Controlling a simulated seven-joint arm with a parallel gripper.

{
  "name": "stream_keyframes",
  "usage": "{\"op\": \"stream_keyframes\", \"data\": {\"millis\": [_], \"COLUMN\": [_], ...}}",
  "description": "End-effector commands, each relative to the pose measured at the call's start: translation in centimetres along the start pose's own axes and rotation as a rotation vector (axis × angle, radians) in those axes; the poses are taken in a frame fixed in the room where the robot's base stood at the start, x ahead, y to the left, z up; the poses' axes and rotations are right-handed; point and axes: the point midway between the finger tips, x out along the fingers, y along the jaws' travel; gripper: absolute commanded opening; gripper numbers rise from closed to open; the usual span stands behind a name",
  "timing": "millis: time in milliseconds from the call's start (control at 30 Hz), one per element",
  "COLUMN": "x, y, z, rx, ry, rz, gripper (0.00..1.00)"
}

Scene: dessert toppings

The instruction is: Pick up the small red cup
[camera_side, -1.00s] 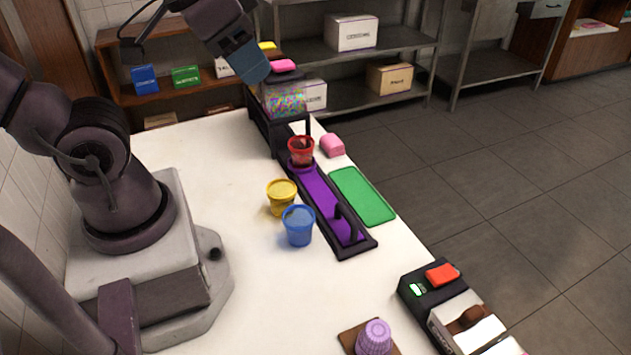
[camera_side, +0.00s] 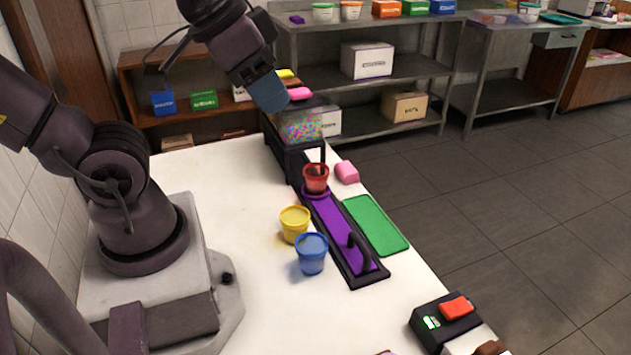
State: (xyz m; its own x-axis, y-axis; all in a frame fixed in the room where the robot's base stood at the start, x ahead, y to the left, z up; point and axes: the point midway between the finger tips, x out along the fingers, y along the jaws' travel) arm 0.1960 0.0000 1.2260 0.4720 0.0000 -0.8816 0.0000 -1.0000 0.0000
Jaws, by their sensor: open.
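The small red cup (camera_side: 316,178) stands upright at the far end of the black-framed purple track (camera_side: 331,225), just in front of the dispenser of coloured sprinkles (camera_side: 300,126). My gripper (camera_side: 274,103) is at the upper left of the cup, apart from it, with its blue-grey end pointing down beside the dispenser top. Its fingertips are hard to make out; it is open and nothing shows in it.
A yellow cup (camera_side: 295,224) and a blue cup (camera_side: 311,254) stand left of the track. A green mat (camera_side: 376,225) and a pink block (camera_side: 347,172) lie to its right. A black box with a red button (camera_side: 456,307) sits near the front. The table's left-middle is clear.

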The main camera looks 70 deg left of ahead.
Motion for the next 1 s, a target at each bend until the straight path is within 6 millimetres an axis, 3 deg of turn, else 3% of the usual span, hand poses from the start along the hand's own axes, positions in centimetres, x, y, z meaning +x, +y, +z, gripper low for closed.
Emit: {"op": "stream_keyframes", "data": {"millis": [267,467,500,800,1000], "x": [0.0,0.0,0.0,0.1,1.6], "y": [0.0,0.0,0.0,-0.1,-1.0], "z": [0.0,0.0,0.0,-0.2,-2.1], "rx": [0.000,0.000,0.000,0.008,0.108], "ry": [0.000,0.000,0.000,-0.013,-0.169], "rz": [0.000,0.000,0.000,-0.004,-0.050], "gripper": [0.41,0.85,0.88,0.88,0.88]}}
